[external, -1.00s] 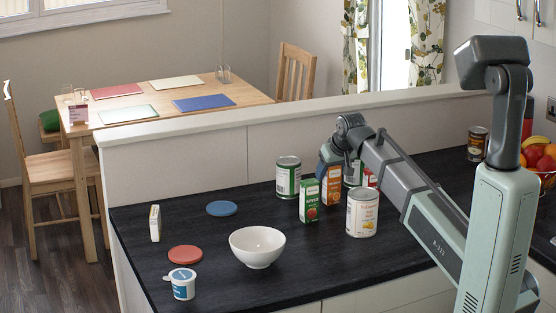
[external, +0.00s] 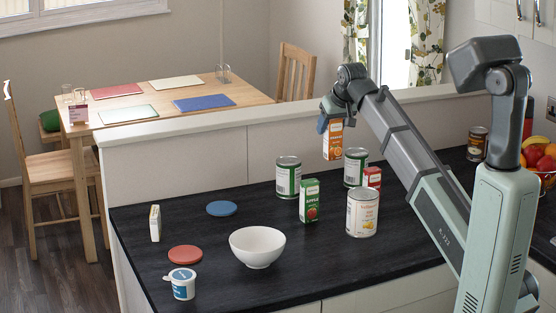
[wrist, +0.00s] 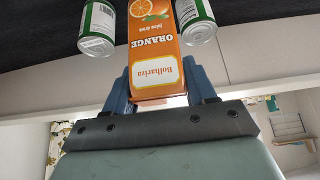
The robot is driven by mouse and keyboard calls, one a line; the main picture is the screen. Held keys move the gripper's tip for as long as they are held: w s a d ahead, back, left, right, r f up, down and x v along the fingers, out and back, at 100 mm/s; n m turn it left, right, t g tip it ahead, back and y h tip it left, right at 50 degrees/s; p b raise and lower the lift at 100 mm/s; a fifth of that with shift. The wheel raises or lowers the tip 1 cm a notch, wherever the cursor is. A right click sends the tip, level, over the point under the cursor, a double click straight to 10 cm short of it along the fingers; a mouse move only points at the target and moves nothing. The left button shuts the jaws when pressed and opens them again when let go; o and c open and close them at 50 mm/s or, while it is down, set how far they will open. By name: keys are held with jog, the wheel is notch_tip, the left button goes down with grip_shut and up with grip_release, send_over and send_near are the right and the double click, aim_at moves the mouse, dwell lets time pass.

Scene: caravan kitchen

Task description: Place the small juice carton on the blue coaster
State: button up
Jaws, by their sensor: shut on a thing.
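My gripper (external: 333,118) is shut on an orange juice carton (external: 333,142) and holds it upright, above and behind the counter items. In the wrist view the carton (wrist: 153,55) reads "ORANGE" and sits between my blue fingers (wrist: 158,88). The blue coaster (external: 222,208) lies bare on the dark counter, left of my gripper. A green apple carton (external: 309,201) stands on the counter. A smaller red carton (external: 372,178) stands behind a can, partly hidden.
Green-labelled cans (external: 288,177) (external: 355,166) and a yellow-labelled can (external: 362,213) stand near the cartons. A white bowl (external: 257,247), red coaster (external: 185,254), white tub (external: 182,284) and small box (external: 155,223) are on the counter. A raised ledge (external: 250,117) runs behind.

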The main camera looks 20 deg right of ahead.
jog(key=shift+w+r, duration=0.1)
jog(key=shift+r, duration=0.75)
jog(key=w+a+n+y, duration=0.1)
jog(key=w+a+n, duration=0.15)
jog(key=a, duration=0.75)
jog(key=w+a+n+y, duration=0.1)
jog(key=w+a, duration=0.3)
jog(key=a, duration=0.7)
jog(key=w+a+n+y, duration=0.1)
jog(key=w+a, duration=0.2)
jog(key=a, duration=0.7)
notch_tip(320, 180, down, 15)
jog(key=shift+d+h, duration=0.3)
jog(key=shift+d, duration=0.05)
jog(key=shift+w+f, duration=0.1)
jog(key=shift+f, duration=0.1)
jog(key=o, duration=1.2)
